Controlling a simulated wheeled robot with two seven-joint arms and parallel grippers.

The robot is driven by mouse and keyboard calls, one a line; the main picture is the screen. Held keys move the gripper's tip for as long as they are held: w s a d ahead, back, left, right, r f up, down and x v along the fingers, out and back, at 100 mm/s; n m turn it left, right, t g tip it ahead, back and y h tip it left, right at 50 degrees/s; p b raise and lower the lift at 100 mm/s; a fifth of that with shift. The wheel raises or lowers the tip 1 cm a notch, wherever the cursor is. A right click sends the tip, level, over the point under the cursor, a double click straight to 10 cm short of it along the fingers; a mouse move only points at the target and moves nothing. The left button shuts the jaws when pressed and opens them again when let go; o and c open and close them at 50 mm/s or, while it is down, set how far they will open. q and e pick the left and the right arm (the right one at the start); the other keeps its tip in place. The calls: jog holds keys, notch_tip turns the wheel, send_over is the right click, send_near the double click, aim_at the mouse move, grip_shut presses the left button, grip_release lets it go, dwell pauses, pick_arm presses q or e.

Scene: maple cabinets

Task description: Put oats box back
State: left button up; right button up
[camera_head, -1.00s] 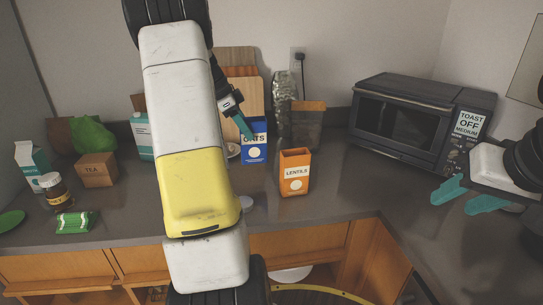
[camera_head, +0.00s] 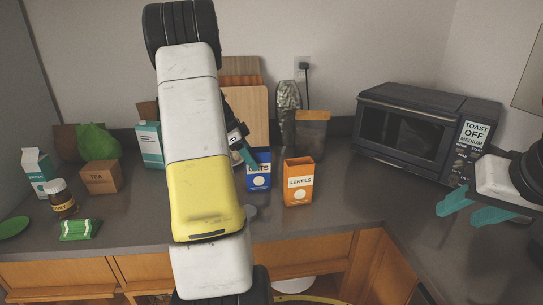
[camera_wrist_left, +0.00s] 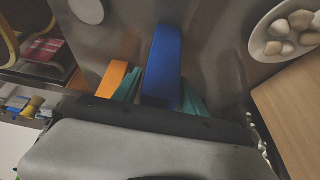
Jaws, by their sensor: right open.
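The blue oats box (camera_head: 260,172) is upright on or just above the counter, left of the orange lentils box. My left gripper (camera_head: 246,158) is at its upper left, partly hidden by my own arm. In the left wrist view the blue box (camera_wrist_left: 163,65) sits between the two teal fingers, which press close on both sides, so the gripper is shut on it. Whether its base touches the counter is unclear. My right gripper (camera_head: 475,207) is open and empty over the right counter, in front of the toaster oven.
The lentils box (camera_head: 298,182) stands close to the right of the oats box. A dark-filled jar (camera_head: 311,135) and cutting boards (camera_head: 246,108) are behind. The toaster oven (camera_head: 410,125) is at right. A tea box (camera_head: 101,177) and jar (camera_head: 60,198) are at left. A bowl of eggs or stones (camera_wrist_left: 285,35) shows in the wrist view.

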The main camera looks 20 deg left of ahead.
pick_arm(q)
jog(key=shift+o, duration=0.6)
jog(key=d+v, duration=0.1)
jog(key=v, duration=1.1)
jog(key=s+d+r+n+y, duration=0.1)
jog(key=s+d+r+n, duration=0.15)
jog(key=d, duration=0.45)
jog(key=s+d+r+n+y, duration=0.15)
jog(key=s+d+r, duration=0.25)
jog(key=d, duration=0.4)
jog(key=s+d+f+n+t, duration=0.2)
jog(key=s+d+n, duration=0.5)
jog(key=s+d, duration=0.5)
jog(key=s+t, duration=0.1)
jog(key=s, duration=0.2)
jog(key=shift+d+f, duration=0.2)
jog(key=shift+f, duration=0.2)
jog(key=shift+s, duration=0.1)
